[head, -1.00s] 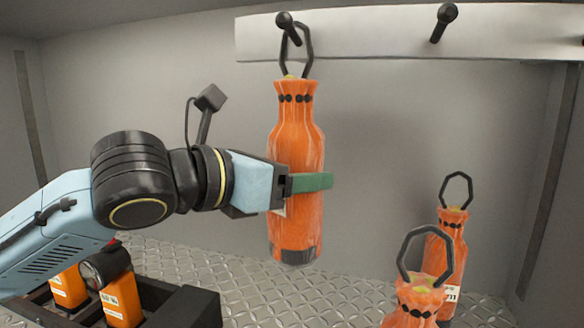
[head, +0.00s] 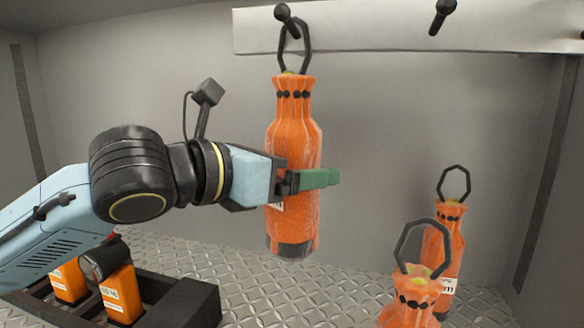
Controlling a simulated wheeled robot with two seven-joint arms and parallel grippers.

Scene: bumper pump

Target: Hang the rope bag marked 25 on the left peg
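An orange bag (head: 292,130) with a dark rope loop (head: 308,45) hangs upright below the left peg (head: 283,14). The loop appears to be around the peg's shaft, its top just behind the knob. The bag's label is mostly hidden by my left gripper, and I cannot read its number. My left gripper (head: 310,180) is at the bag's middle. Its near green finger stands in front of the bag, a little off it, and looks open; the far finger is hidden behind the bag. My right gripper is not in view.
The right peg (head: 442,14) on the white rail (head: 370,30) is empty. Two more orange bags with loops stand at lower right, one nearer (head: 412,300) and one farther (head: 444,245). A dark tray (head: 190,305) with orange items is at lower left. Patterned metal floor lies between.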

